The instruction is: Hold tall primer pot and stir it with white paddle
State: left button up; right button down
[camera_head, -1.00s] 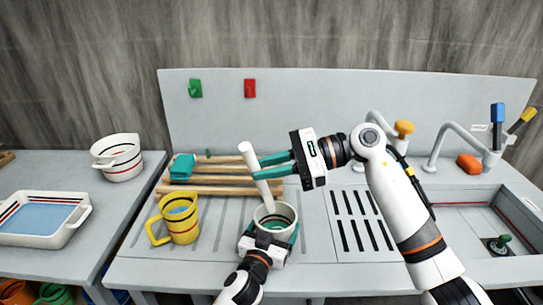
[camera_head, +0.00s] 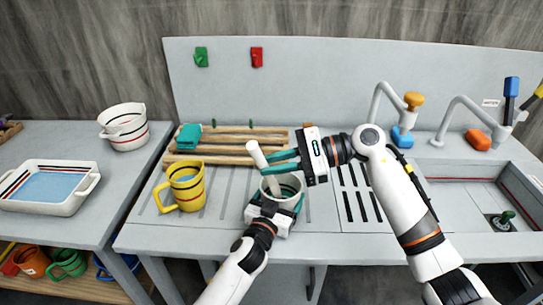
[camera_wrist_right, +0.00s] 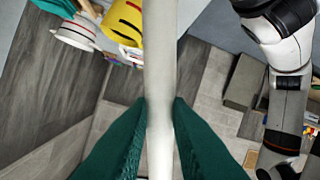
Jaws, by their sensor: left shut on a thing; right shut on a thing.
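The primer pot (camera_head: 284,185), white with a dark band, stands upright at the front of the counter. My left gripper (camera_head: 275,207) is shut on it from the near side. The white paddle (camera_head: 257,155) is a pale rod, tilted with its top to the left, its lower end inside the pot. My right gripper (camera_head: 269,164) is shut on the paddle above the rim. In the right wrist view the paddle (camera_wrist_right: 158,60) runs between the teal fingers (camera_wrist_right: 160,110). The paddle's lower tip and the pot's contents are hidden.
A yellow mug (camera_head: 187,186) stands left of the pot. A wooden rack (camera_head: 228,150) with a teal block (camera_head: 189,136) lies behind. A white bowl (camera_head: 124,126) and a tray with blue contents (camera_head: 89,186) are on the left table. The sink (camera_head: 465,185) is at right.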

aim_at(275, 180)
jog(key=shift+w+d+f, duration=0.2)
jog(key=shift+w+f, duration=0.15)
jog(key=shift+f, duration=0.65)
jog(key=shift+w+d+f, duration=0.2)
jog(key=shift+w+f, duration=0.15)
jog(key=shift+f, duration=0.65)
jog(key=shift+w+d+f, duration=0.2)
jog(key=shift+w+f, duration=0.15)
jog(key=shift+f, duration=0.65)
